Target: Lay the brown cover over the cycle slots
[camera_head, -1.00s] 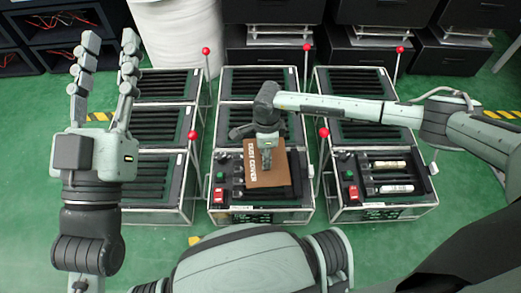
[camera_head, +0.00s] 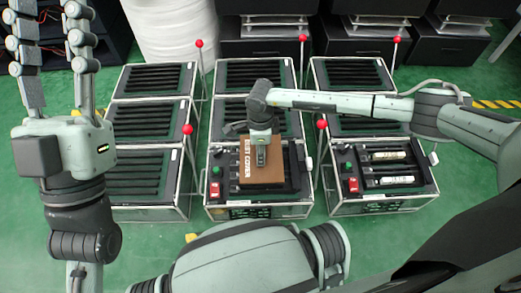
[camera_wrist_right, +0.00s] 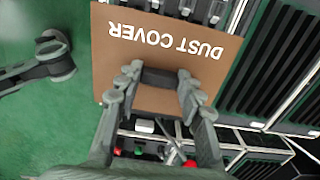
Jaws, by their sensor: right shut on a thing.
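The brown cover (camera_head: 272,177), lettered "DUST COVER", is over the front slots (camera_head: 290,168) of the middle fixture, hiding most of them. It also shows in the right wrist view (camera_wrist_right: 115,55). My right gripper (camera_head: 261,158) points down at the cover and is shut on it; its fingers show in the right wrist view (camera_wrist_right: 160,80). I cannot tell whether the cover touches the slots. My left gripper (camera_head: 52,45) is open and empty at the left, with its fingers spread, away from the cover.
Slotted fixtures stand left (camera_head: 145,175) and right (camera_head: 385,160) of the middle one. Red-knobbed levers (camera_head: 187,129) rise beside them. The right fixture's front slots hold two light cylinders (camera_head: 390,156). A red switch (camera_head: 214,189) sits left of the cover. Green floor lies around.

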